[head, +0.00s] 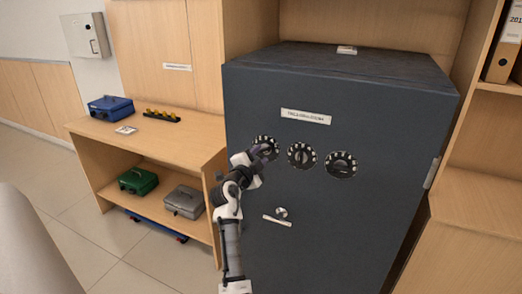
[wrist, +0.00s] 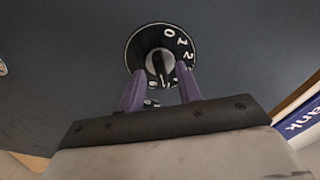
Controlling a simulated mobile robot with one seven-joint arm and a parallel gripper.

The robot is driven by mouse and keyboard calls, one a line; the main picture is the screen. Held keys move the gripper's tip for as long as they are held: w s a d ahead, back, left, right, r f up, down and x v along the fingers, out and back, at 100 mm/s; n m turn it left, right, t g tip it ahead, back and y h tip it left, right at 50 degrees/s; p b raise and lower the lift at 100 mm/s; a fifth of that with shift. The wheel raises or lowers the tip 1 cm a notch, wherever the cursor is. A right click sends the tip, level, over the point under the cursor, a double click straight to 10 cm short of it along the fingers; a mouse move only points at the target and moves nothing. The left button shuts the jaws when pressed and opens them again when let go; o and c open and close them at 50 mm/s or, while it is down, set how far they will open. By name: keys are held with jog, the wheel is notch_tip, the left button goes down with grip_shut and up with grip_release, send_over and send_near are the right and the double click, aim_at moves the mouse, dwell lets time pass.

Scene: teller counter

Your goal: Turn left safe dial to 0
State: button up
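The dark safe (head: 330,225) has a row of three black round dials on its front. The left dial (head: 270,143) is partly covered by my gripper (head: 260,155), which is at its lower left. In the wrist view, a dial (wrist: 134,52) with white numerals 0, 1, 2 and a grey hub shows close up, with a dark knob bar across its middle. The two purple fingers of my gripper (wrist: 161,72) are apart, one on each side of the dial's lower part, with nothing visibly gripped. Contact with the knob cannot be told.
The middle dial (head: 302,155) and right dial (head: 341,164) sit close by. A handle (head: 281,212) is below. At left, a wooden desk (head: 185,143) bears a blue cash box (head: 110,107); green (head: 137,180) and grey (head: 184,201) boxes are on its shelf.

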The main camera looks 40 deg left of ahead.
jog(key=shift+x, duration=0.85)
grip_shut()
